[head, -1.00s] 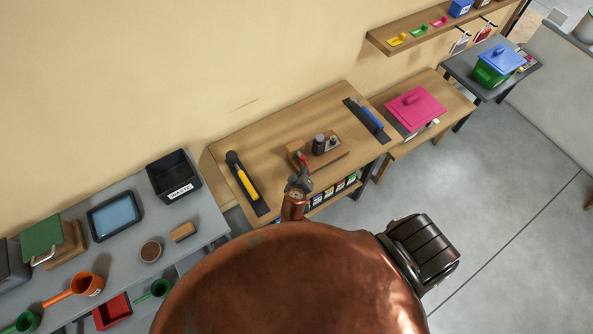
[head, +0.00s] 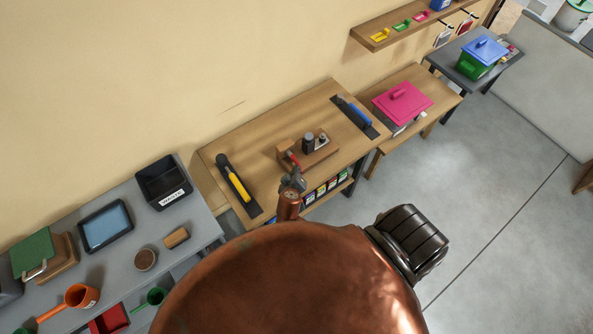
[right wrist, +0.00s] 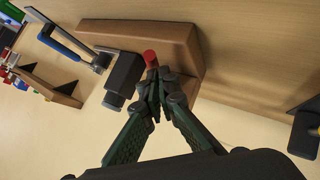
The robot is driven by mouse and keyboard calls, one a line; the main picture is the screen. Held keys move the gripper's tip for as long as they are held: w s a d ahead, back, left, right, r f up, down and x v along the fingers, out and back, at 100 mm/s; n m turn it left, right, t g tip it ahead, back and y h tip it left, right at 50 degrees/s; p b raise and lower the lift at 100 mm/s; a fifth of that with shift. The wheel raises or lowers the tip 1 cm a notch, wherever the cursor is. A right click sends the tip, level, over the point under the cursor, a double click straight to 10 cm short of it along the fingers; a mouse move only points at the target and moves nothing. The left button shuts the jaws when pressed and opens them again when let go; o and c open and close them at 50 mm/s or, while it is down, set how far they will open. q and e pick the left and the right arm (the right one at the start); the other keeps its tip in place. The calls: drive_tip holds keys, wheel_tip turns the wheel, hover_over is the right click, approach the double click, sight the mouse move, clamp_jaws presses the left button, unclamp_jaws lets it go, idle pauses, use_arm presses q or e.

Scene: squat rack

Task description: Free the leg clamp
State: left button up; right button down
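A wooden fixture (head: 318,154) with dark upright parts lies on the middle workbench in the head view. A small red-tipped part (head: 292,158) shows at its near left end; this may be the clamp's handle. My right gripper (head: 296,174) reaches over the bench's near edge to it. In the right wrist view, its fingers (right wrist: 161,82) come together at the tips, right by the red end (right wrist: 150,58). I cannot tell whether they touch it. A dark block (right wrist: 124,75) stands left of the fingertips on the wooden base (right wrist: 190,40). My left gripper is out of view.
On the bench (head: 262,150), a yellow-handled tool (head: 234,180) lies left and a blue-handled one (head: 354,112) right. A grey table (head: 200,215) with a black bin (head: 163,182) stands left. A pink-lidded box (head: 402,103) stands right. Floor at right is clear.

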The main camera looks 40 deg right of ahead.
drive_tip(key=shift+a+f, duration=0.15)
drive_tip(key=shift+f, duration=0.1)
drive_tip(key=w+r+v, duration=0.2)
drive_tip(key=v, duration=1.1)
drive_tip(key=s+d+g+y, duration=0.2)
drive_tip(key=s+d+y, duration=0.15)
drive_tip(key=s, duration=0.55)
drive_tip(key=s+d+g+y, duration=0.2)
drive_tip(key=s+d+y, duration=0.15)
drive_tip(key=s, duration=0.45)
wheel_tip(320, 180, down, 35)
drive_tip(key=s+a+g+b, duration=0.1)
drive_tip(key=g+b, duration=0.1)
drive_tip(key=b, duration=0.5)
use_arm(q)
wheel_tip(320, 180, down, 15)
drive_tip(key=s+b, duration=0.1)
drive_tip(key=b, duration=0.6)
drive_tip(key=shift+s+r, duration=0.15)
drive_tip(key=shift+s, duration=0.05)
use_arm(e)
drive_tip(key=s+f, duration=1)
drive_tip(key=f, duration=0.3)
drive_tip(key=s+f+n+g, duration=0.1)
drive_tip(key=s+f, duration=0.9)
drive_tip(key=f, duration=0.4)
drive_tip(key=shift+s+a+f, duration=0.2)
drive_tip(key=shift+s+f, duration=0.05)
drive_tip(key=shift+s, duration=0.15)
